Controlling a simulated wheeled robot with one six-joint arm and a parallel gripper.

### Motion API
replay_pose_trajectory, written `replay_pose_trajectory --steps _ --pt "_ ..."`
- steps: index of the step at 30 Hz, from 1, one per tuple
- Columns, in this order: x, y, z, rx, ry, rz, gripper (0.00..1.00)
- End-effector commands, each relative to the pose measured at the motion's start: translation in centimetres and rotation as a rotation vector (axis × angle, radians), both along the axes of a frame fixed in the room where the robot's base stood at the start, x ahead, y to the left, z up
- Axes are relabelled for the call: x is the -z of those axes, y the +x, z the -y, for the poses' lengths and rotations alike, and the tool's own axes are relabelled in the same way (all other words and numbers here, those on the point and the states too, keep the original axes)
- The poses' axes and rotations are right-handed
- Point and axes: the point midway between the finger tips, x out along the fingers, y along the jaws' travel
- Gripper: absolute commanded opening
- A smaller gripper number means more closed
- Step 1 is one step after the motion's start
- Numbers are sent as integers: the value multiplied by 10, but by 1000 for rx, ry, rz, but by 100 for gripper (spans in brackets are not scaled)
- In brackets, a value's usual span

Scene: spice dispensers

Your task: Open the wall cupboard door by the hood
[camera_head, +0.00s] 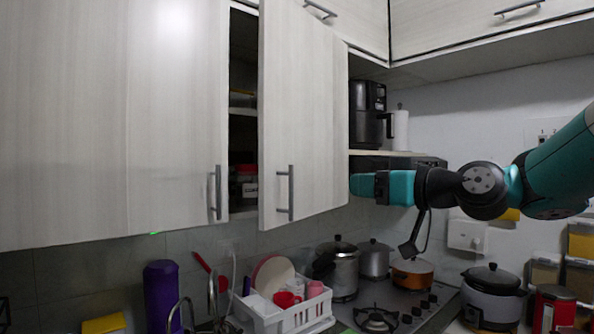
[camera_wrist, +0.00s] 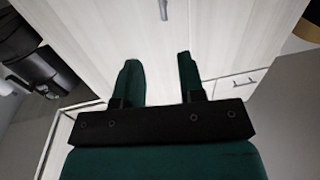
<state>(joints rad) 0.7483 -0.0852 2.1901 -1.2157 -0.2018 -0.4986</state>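The pale wood cupboard door (camera_head: 305,120) beside the hood (camera_head: 400,160) stands ajar, its free left edge swung out from the cabinet. Its vertical bar handle (camera_head: 285,193) is near the lower left corner. My gripper (camera_head: 362,186) is at the door's right edge, low down, away from that handle; contact cannot be told. In the wrist view my gripper (camera_wrist: 158,65) has its two green fingers apart, nothing between them, with a pale panel (camera_wrist: 150,40) ahead. Part of the cupboard's inside (camera_head: 243,150) shows dark, with jars on shelves.
A closed cupboard door (camera_head: 110,120) is to the left. Below are a white dish rack (camera_head: 290,318), a purple bottle (camera_head: 161,295), pots (camera_head: 344,270) on the stove and a rice cooker (camera_head: 491,295).

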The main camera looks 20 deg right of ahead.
Motion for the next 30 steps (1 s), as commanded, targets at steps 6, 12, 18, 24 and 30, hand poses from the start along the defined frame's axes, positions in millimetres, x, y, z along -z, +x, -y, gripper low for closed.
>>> replay_pose_trajectory --steps 6,12,18,24,30 --pt "-2 12 -8 2 4 -2 36" --pt "-5 51 -27 -1 3 -3 36" --pt "-6 94 -44 2 3 -3 36" --pt "-4 130 -60 3 2 -3 36" --pt "-1 150 -67 6 3 -1 36"
